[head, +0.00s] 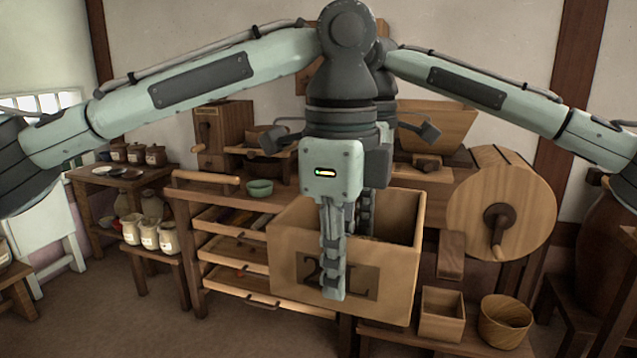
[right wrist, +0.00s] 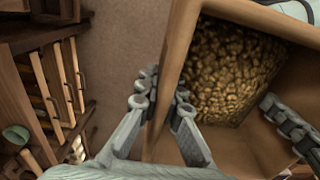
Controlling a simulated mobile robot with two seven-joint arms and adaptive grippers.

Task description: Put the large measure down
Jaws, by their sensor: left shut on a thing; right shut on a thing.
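The large measure (head: 287,262) is an open wooden box with dark lettering on its near wall, partly hidden by my gripper. In the right wrist view the measure (right wrist: 178,55) holds golden-brown, lumpy contents. My left gripper (head: 333,285) is shut on its near wall, fingers pointing down. My right gripper (head: 366,212) is shut on the opposite wall, largely hidden behind the left one. In the right wrist view my right gripper (right wrist: 164,104) straddles a wall, and my left gripper's fingers (right wrist: 290,124) show across the box. The measure looks upright; what is under it is hidden.
A bench with open drawers (head: 235,250) stands behind and left of the measure. A green bowl (head: 260,187) sits on it. A wooden drum with a crank (head: 500,210) stands right. A small square box (head: 442,314) and a round tub (head: 505,321) stand lower right. Floor (head: 130,320) is clear lower left.

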